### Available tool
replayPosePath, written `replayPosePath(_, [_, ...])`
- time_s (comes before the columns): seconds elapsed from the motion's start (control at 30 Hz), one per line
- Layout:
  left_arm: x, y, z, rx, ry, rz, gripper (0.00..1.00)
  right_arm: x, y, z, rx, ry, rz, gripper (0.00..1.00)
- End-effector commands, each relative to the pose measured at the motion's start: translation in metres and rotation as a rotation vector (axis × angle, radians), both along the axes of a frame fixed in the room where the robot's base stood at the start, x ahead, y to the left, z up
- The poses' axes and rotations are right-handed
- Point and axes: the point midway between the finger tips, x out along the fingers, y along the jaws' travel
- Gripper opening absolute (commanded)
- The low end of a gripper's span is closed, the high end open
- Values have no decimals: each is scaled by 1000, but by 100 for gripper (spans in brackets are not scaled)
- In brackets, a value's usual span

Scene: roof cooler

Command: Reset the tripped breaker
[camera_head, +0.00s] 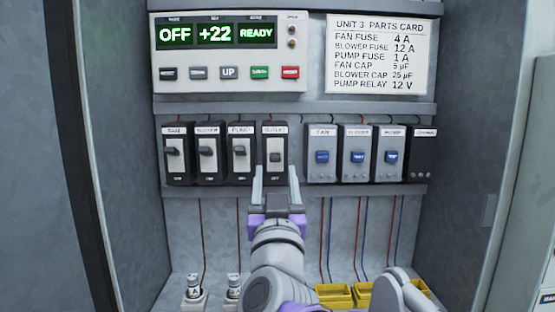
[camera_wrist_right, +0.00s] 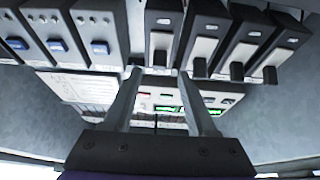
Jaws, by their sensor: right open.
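A row of black breakers with pale faces and dark levers is on the left of the panel's lower rail. The fourth breaker (camera_head: 275,140) has its lever a little lower than those of the first (camera_head: 174,165), second (camera_head: 207,165) and third (camera_head: 240,165). Its label is too blurred to read surely. My right gripper (camera_head: 276,182) is open and empty, its fingers pointing up at the fourth breaker's lower part. In the right wrist view, seen upside down, this breaker (camera_wrist_right: 158,42) lies between the fingertips (camera_wrist_right: 159,72); contact cannot be told. My left gripper is out of view.
Relays with blue buttons (camera_head: 357,157) stand right of the breakers. Above are a control box (camera_head: 230,85) reading OFF, +22, READY and a parts card (camera_head: 376,55). Yellow bins (camera_head: 335,294) and capped parts (camera_head: 194,290) sit below. Cabinet walls close both sides.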

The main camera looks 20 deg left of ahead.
Motion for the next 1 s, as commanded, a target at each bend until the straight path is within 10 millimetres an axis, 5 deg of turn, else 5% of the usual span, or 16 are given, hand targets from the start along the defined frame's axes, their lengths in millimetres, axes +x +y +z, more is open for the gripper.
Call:
replayPosePath(0.3, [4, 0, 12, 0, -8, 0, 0, 37, 10, 17, -2, -1, -1, 57])
replayPosePath(0.67, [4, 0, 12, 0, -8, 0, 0, 41, 12, 17, -1, 0, 1, 56])
replayPosePath(1.0, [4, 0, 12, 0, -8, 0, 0, 41, 11, 17, -1, 0, 1, 0])
